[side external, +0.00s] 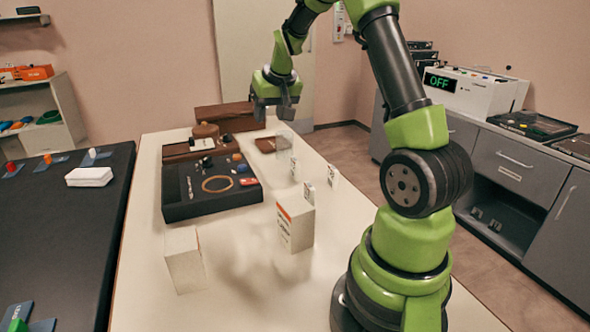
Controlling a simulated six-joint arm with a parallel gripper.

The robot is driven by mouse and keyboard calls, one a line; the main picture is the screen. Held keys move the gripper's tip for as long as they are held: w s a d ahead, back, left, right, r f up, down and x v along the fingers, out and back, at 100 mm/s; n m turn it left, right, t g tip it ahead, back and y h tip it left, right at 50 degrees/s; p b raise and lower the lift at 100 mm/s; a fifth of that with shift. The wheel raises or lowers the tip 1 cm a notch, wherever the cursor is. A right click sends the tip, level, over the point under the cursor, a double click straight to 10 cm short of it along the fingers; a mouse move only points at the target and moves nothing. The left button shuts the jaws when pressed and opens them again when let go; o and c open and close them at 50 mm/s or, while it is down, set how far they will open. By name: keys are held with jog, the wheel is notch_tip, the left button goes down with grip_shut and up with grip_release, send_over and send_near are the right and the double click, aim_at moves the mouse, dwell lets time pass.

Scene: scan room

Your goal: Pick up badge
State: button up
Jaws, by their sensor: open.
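My gripper (274,112) hangs high over the far part of the white table, pointing down. It is open, and nothing shows between its fingers. A black tray (190,211) lies below it and nearer the camera. A small red and white piece (249,182) lies at the tray's right side; it may be the badge, but it is too small to tell.
A white box with an orange band (296,225) and a plain white box (184,262) stand on the white table (240,300). Small upright marker cards (333,176) stand right of the tray. Brown boxes (222,117) lie behind it. A dark table (60,235) is at left.

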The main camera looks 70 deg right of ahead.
jog(key=m+g, duration=0.1)
send_near(296, 160)
jog(key=w+f, duration=0.1)
jog(key=x, duration=0.4)
jog(key=shift+d+f, duration=0.15)
jog(key=shift+f, duration=0.15)
jog(key=shift+h, duration=0.3)
jog(key=shift+s+x, duration=0.1)
jog(key=shift+x, duration=1.35)
jog(key=shift+s+x, duration=0.15)
jog(key=shift+x, duration=1.35)
jog(key=shift+f, duration=0.1)
grip_shut()
